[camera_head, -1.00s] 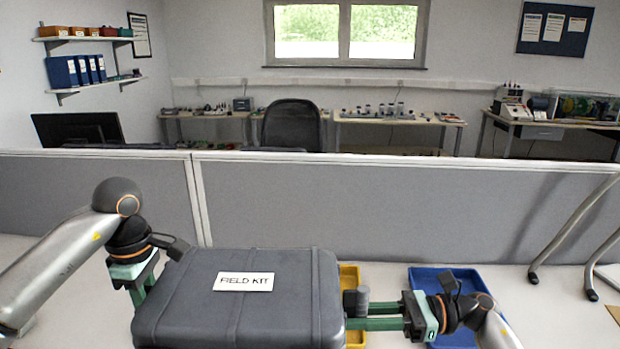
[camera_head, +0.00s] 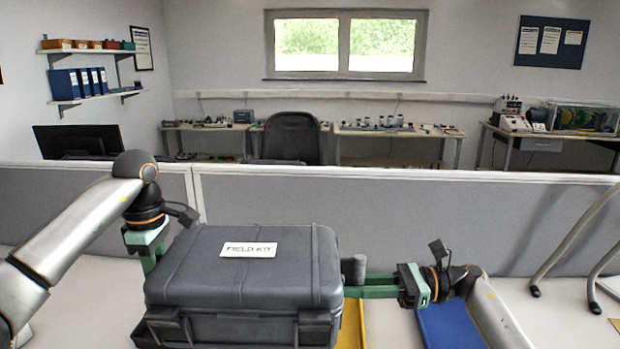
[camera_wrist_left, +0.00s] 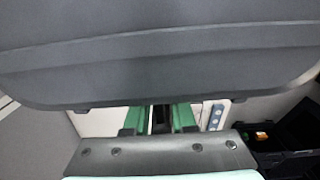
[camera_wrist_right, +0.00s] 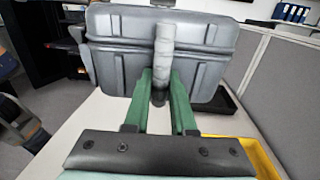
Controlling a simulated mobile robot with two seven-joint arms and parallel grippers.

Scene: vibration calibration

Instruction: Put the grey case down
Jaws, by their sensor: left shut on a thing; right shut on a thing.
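The grey case (camera_head: 240,272), labelled "FIELD KIT", is shut and held between my two grippers in the head view. My left gripper (camera_head: 152,262) is at its left side, with its fingertips hidden behind the case. In the left wrist view the case (camera_wrist_left: 160,60) fills the top, above the green fingers (camera_wrist_left: 160,118). My right gripper (camera_head: 357,285) is shut on a grey post-like handle at the case's right side. The right wrist view shows the fingers (camera_wrist_right: 160,95) on that handle, with the case (camera_wrist_right: 200,62) behind. Whether the case touches the table is unclear.
A yellow tray (camera_head: 352,325) and a blue tray (camera_head: 449,325) lie on the white table (camera_head: 390,322) right of the case. A grey partition (camera_head: 380,225) runs behind. Part of a black tray (camera_wrist_right: 228,102) shows below the case in the right wrist view.

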